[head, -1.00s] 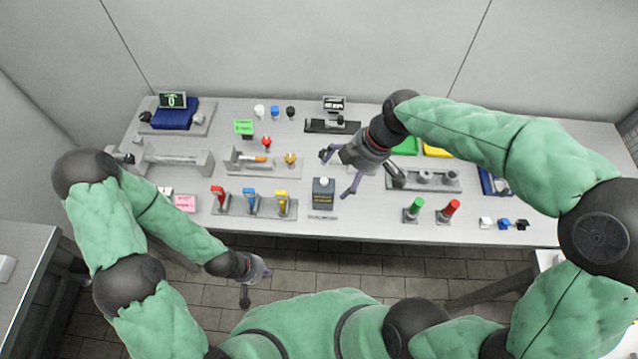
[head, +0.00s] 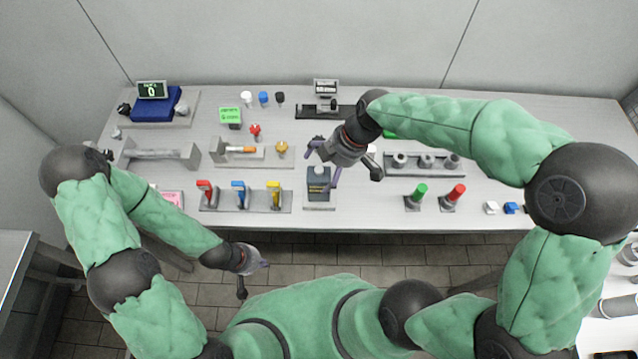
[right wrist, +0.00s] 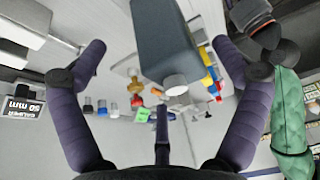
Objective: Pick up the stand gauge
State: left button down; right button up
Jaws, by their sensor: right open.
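No readable label names the stand gauge, so I cannot be sure which item it is. The thing closest to my right gripper is a dark grey upright box (head: 318,186) on a pale base at the table's front middle. My right gripper (head: 325,165) is open and partly covers the box's top in the head view. In the right wrist view the grey box (right wrist: 165,40), with a pale round knob, shows between the spread purple fingers of the gripper (right wrist: 160,75). Contact does not show. My left gripper (head: 253,277) hangs in front of the table, away from the items; its opening is unclear.
Left of the box stands a rack with red, blue and yellow handles (head: 240,196). Right of it are a green cylinder (head: 420,190) and a red cylinder (head: 457,192). A grey holder (head: 425,171) lies behind them. A black display stand (head: 325,108) is at the back.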

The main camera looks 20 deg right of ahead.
jog(key=b+x, duration=0.1)
jog(key=x, duration=0.3)
jog(key=shift+a+f, duration=0.25)
jog(key=shift+f, duration=0.1)
jog(key=shift+c, duration=0.2)
jog(key=c, duration=1.4)
jog(key=shift+r, duration=0.15)
